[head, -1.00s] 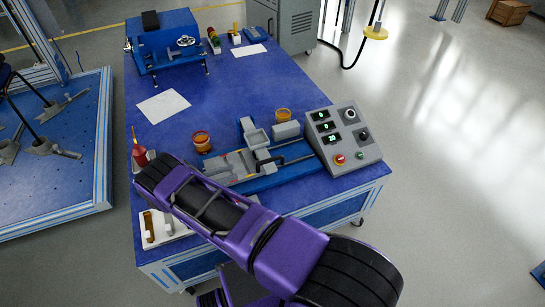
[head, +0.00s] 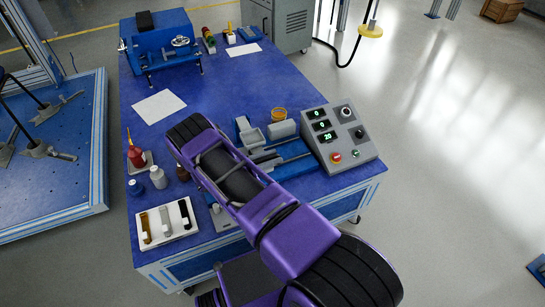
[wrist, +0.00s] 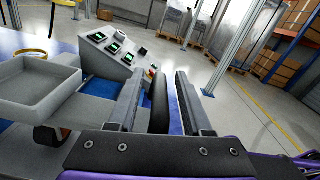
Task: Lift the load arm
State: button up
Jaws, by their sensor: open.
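The small test rig has a blue base (head: 290,170) with grey parts and sits at the near right of the blue table. Its grey tray (head: 251,134) and grey block (head: 282,128) show beyond my arm; the tray is large at left in the wrist view (wrist: 40,80). My gripper (wrist: 157,88) is open, its two grey fingers apart. A black rounded bar (wrist: 159,106) shows between them, possibly the load arm's grip; I cannot tell whether it touches a finger. My arm hides part of the rig in the head view, so the load arm is not clearly made out.
A grey control box (head: 340,135) with green displays stands right of the rig. A white tray (head: 180,235), bottles (head: 157,177) and a red container (head: 136,157) are at the near left. A blue vise-like machine (head: 160,45) stands at the back.

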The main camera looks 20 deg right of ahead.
jog(key=shift+d, duration=0.3)
grip_shut()
dwell(1.3)
